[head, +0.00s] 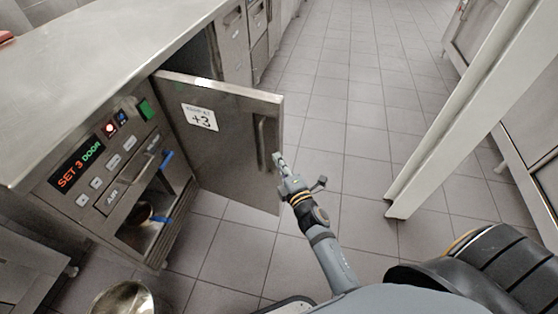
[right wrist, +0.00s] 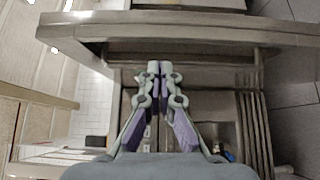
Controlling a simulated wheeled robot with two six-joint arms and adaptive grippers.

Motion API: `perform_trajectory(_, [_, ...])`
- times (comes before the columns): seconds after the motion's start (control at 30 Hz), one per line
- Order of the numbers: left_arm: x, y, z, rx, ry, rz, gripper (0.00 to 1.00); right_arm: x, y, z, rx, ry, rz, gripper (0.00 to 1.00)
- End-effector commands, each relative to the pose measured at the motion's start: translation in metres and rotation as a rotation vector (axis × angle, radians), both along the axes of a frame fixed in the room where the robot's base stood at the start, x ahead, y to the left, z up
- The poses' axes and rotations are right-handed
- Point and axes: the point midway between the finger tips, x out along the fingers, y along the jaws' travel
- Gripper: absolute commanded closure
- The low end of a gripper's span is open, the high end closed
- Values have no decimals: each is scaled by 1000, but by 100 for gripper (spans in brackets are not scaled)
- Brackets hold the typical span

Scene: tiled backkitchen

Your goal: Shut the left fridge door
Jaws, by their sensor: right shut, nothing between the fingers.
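The left fridge door (head: 225,140) stands open, swung out from the steel counter unit. Its visible face carries a white "+3" label (head: 201,118) and a vertical bar handle (head: 262,142) near its free edge. My right gripper (head: 279,160) is shut and empty, at the door's free edge just right of the handle; whether it touches the door I cannot tell. In the right wrist view the closed fingertips (right wrist: 160,68) point at metal surfaces close ahead. My left gripper is not in view.
A control panel (head: 77,165) reads "SET 3 DOOR". Below it is an open compartment (head: 150,215) with blue-handled items. A metal bowl (head: 125,298) is at the bottom. A pale upright post (head: 440,125) stands right of my arm. Tiled floor (head: 345,75) beyond the door is clear.

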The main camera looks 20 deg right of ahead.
Motion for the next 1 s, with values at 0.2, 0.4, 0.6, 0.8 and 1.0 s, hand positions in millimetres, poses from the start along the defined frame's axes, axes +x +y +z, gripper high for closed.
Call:
perform_trajectory(0.2, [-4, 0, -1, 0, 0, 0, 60, 43, 2, 1, 2, -1, -1, 100])
perform_trajectory(0.4, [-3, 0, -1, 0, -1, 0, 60, 65, 3, -1, 2, 1, 0, 100])
perform_trajectory(0.6, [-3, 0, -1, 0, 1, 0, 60, 70, 3, -1, 2, 2, -1, 100])
perform_trajectory(0.8, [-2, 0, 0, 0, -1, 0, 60, 69, 3, -1, 2, 2, 0, 100])
perform_trajectory(1.0, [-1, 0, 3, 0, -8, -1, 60, 74, -6, 0, -2, 2, 16, 100])
